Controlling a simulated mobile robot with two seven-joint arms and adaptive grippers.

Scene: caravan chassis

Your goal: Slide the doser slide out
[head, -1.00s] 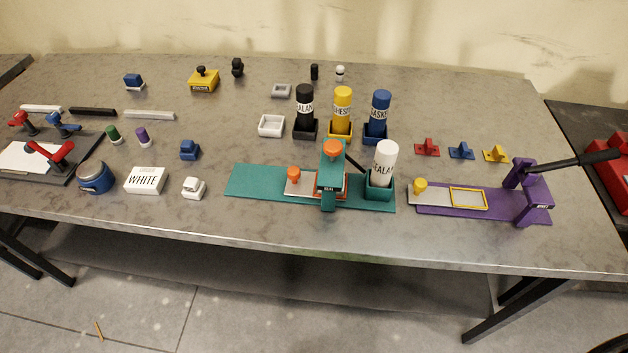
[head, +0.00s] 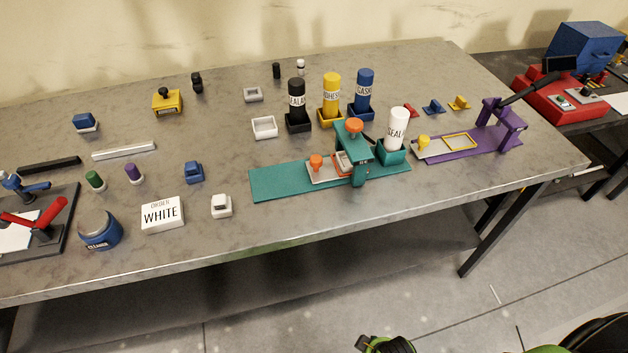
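The doser (head: 358,170) is a teal stand with an orange knob on top, on a long teal base (head: 280,184). The doser slide (head: 323,173) is a light grey plate with an orange knob (head: 316,161). It lies on the base, its knob end left of the stand and its orange-framed end at the stand, partly hidden. A white labelled bottle (head: 397,127) stands upright in the teal holder at the base's right end. Neither gripper's fingers show. A black and green part of mine is at the bottom edge, away from the doser.
Black, yellow and blue bottles (head: 365,90) stand behind the doser. A purple press (head: 500,125) is to its right. The table in front of the doser is clear.

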